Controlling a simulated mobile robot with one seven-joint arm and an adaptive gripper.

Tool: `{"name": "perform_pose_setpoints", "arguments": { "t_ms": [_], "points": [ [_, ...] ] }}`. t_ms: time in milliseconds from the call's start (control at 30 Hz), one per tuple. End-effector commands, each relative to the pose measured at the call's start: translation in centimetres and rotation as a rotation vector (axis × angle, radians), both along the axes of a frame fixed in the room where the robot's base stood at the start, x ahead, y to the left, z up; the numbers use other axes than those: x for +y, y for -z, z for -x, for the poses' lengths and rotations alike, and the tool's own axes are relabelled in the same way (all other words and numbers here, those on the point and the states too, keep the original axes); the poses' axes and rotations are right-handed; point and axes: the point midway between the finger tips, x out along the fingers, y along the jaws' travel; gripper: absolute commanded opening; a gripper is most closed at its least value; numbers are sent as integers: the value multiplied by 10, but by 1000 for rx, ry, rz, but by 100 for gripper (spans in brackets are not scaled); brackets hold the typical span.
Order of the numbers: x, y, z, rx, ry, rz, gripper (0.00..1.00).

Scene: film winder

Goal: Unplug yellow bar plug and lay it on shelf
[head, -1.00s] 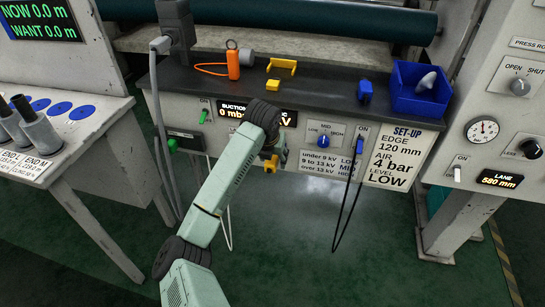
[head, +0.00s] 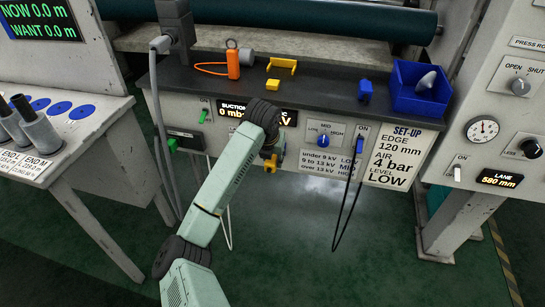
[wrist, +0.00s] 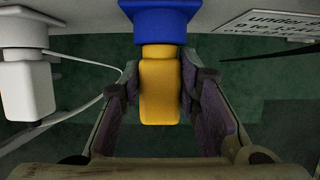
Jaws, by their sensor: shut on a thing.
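The yellow bar plug (wrist: 160,95) is upright between the fingers of my gripper (wrist: 162,82) in the wrist view. The gripper is shut on it, one finger at each side. The plug's narrower top meets the underside of a blue block (wrist: 160,20); I cannot tell how deep it sits there. In the head view the yellow plug (head: 270,166) shows small below the panel's displays, and my wrist hides most of the gripper. The dark shelf (head: 325,92) runs above the panel.
On the shelf are an orange tag (head: 233,62), a yellow bracket (head: 281,66), a small blue piece (head: 365,90) and a blue bin (head: 420,90). Bare shelf lies between them. A white plug (wrist: 27,85) hangs left of the yellow one; a black cable (head: 345,212) loops at right.

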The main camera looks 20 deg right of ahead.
Motion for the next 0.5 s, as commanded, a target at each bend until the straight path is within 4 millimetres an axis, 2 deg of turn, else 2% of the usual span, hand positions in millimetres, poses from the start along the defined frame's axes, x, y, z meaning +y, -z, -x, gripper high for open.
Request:
{"name": "perform_pose_setpoints", "arguments": {
  "t_ms": [133,500],
  "points": [
    [0,0,0,0,0,0,0],
    [4,0,5,1,-1,-1,0]
  ]
}}
